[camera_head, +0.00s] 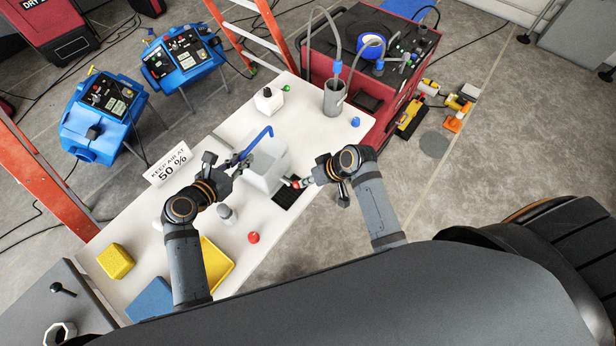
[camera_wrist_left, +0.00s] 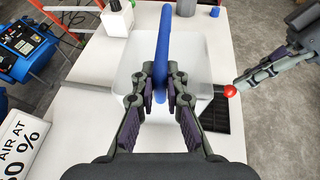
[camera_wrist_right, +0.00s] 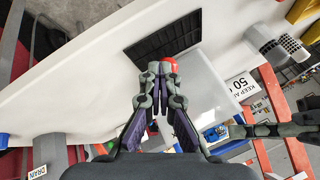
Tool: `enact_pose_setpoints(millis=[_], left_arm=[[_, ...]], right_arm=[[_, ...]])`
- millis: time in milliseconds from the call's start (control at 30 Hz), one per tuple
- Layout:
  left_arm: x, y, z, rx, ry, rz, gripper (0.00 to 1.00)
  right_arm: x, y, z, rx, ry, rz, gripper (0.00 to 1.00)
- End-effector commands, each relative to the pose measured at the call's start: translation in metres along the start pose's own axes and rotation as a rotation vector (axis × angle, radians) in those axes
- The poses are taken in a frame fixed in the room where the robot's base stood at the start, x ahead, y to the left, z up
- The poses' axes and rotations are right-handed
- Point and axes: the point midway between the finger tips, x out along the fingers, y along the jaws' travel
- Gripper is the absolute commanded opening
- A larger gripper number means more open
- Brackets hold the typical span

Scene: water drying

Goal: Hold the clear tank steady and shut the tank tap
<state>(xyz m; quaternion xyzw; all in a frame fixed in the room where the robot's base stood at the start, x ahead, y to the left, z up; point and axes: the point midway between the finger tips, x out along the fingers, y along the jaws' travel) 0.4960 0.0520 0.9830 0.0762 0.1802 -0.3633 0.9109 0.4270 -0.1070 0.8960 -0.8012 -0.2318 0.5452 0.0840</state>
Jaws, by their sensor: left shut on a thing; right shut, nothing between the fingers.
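The clear tank (camera_head: 266,162), pale and box-shaped, stands on the white table. A blue bar-like handle (camera_head: 257,140) runs over it. My left gripper (camera_head: 237,165) is shut on this handle; in the left wrist view the blue handle (camera_wrist_left: 164,40) passes between the fingers over the tank (camera_wrist_left: 128,82). The red tank tap (camera_head: 295,184) is at the tank's right side. My right gripper (camera_head: 302,183) is shut and empty, its tips at the red tap (camera_wrist_right: 170,66). I cannot tell whether they touch. The tap's body is mostly hidden by the fingers.
A black grate (camera_head: 287,196) lies by the tap. A grey cup (camera_head: 334,97) with tubes and a white bottle (camera_head: 268,100) stand at the back. A sign (camera_head: 168,164), yellow sponge (camera_head: 116,261), yellow tray (camera_head: 215,263) and red knob (camera_head: 253,238) are to the left and front.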

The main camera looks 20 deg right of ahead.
Motion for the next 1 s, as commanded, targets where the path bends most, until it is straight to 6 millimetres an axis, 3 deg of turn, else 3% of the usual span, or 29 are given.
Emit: enact_pose_setpoints(millis=[1000], left_arm=[[0.0000, 0.0000, 0.0013, -0.002, -0.003, 0.000, 0.00]], right_arm=[[0.0008, -0.0071, 0.0056, 0.065, 0.031, 0.031, 0.00]])
